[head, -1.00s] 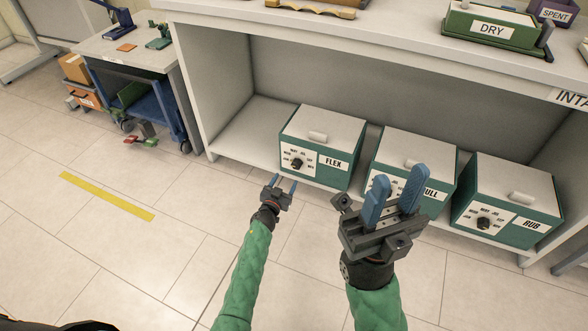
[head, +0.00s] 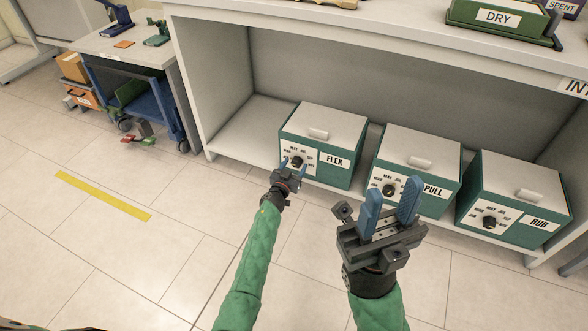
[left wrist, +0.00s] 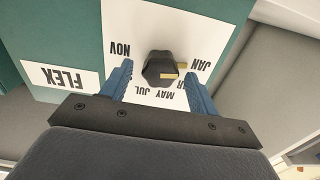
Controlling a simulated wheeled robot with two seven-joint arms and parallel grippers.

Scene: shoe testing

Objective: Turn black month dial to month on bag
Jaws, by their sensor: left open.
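The FLEX box (head: 325,143) is green with a white lid and stands on the low shelf. Its white dial plate (left wrist: 145,92) bears month names and a black month dial (left wrist: 157,66) with a yellow pointer mark. In the left wrist view the mark lies on the JAN side, near the right finger. My left gripper (head: 291,163) is open in front of this dial, one finger to each side of it; contact cannot be told. Some month labels are hidden by the fingers. My right gripper (head: 391,193) is open and empty in front of the PULL box. No bag with a month is identifiable.
The PULL box (head: 420,150) and the RUB box (head: 520,180), each with a black dial, stand to the right on the shelf. The bench top (head: 390,22) overhangs them. A side table with a blue cart (head: 160,98) stands at left.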

